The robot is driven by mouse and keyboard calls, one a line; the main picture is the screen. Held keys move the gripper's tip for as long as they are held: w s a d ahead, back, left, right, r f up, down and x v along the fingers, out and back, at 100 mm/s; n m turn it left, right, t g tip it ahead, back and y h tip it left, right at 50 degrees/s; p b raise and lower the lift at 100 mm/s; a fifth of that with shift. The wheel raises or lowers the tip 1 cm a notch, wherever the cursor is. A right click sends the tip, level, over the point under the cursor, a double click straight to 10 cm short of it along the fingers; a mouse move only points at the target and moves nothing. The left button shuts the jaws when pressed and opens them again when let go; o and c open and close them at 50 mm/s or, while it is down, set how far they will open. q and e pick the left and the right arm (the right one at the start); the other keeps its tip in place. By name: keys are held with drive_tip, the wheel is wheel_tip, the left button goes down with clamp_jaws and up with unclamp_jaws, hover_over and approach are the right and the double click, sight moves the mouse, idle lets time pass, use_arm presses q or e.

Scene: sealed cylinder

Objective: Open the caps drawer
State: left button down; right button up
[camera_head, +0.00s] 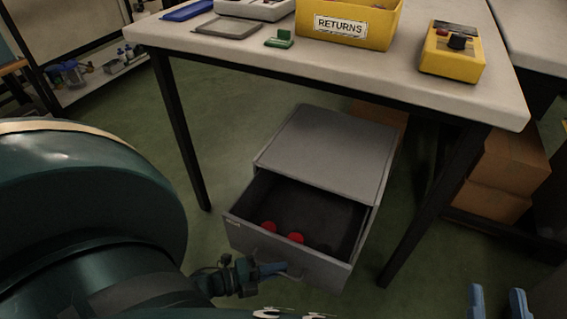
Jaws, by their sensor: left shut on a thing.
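The caps drawer (318,268) is the pulled-out drawer of a grey cabinet (333,145) on the floor under the table. It stands well out from the cabinet, and its dark inside shows. Two red caps (296,238) lie in it near the front. My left gripper (278,269) is at the drawer front, shut on the drawer handle (292,275); its fingers partly hide the handle. My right gripper (497,302) shows only as two blue fingertips at the bottom right edge, apart from each other, with nothing between them.
The table (400,85) stands over the cabinet, with dark legs (182,130) on both sides. On it are a yellow RETURNS bin (380,32), a yellow box with a black knob (453,55) and a green block (280,39). Cardboard boxes (510,160) stand right. Green floor is clear at left.

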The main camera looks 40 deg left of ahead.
use_arm(q)
drive_tip(key=shift+s+d, duration=0.1)
drive_tip(key=shift+s, duration=0.45)
drive_tip(key=c, duration=1.8)
unclamp_jaws()
drive_tip(key=shift+o, duration=0.2)
drive_tip(key=p+v, duration=0.2)
drive_tip(key=v, duration=1.1)
